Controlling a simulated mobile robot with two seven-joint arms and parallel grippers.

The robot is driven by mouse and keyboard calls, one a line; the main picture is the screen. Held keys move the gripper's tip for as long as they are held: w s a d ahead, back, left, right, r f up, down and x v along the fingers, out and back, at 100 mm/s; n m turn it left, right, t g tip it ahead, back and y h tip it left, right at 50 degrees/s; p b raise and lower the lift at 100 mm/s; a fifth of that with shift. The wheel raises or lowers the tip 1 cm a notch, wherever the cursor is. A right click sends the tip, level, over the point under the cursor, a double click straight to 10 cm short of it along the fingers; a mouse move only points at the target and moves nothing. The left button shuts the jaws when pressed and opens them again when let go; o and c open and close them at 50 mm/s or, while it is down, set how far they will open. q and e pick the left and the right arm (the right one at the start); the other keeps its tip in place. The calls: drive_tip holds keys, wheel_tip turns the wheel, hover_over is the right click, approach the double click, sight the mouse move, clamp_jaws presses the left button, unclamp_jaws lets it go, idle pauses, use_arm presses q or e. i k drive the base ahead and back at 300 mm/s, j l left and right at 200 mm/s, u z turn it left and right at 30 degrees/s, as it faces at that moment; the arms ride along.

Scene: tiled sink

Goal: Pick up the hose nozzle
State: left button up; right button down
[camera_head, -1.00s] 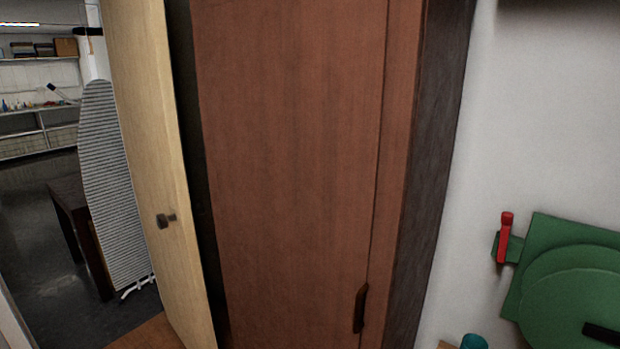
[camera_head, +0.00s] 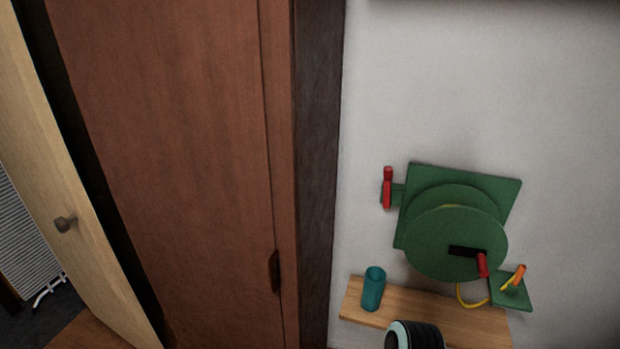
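A green hose reel (camera_head: 455,240) is mounted on the white wall at the right, with a yellow hose (camera_head: 470,300) looping below it. A small orange nozzle-like piece (camera_head: 519,275) sits at a green bracket (camera_head: 514,292) at the reel's lower right, beside a yellow end of hose. I take this to be the hose nozzle; it is small in view. A red handle (camera_head: 482,265) is on the reel's front and a red lever (camera_head: 387,188) is at its upper left. Neither of my grippers is in view.
A wooden shelf (camera_head: 408,305) below the reel holds a teal cup (camera_head: 373,289). A dark ribbed round object (camera_head: 415,336) shows at the bottom edge. A brown cabinet (camera_head: 180,150) fills the left middle, beside an open light wooden door (camera_head: 60,190).

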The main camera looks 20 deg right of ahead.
sight(521, 270)
drive_tip(key=l+z, duration=0.1)
drive_tip(key=z, duration=0.35)
drive_tip(key=i+z, duration=0.1)
drive_tip(key=z, duration=0.35)
drive_tip(key=l+z, duration=0.1)
drive_tip(key=z, duration=0.35)
drive_tip(key=i+z, duration=0.1)
drive_tip(key=z, duration=0.35)
drive_tip(key=i+z, duration=0.1)
drive_tip(key=z, duration=0.4)
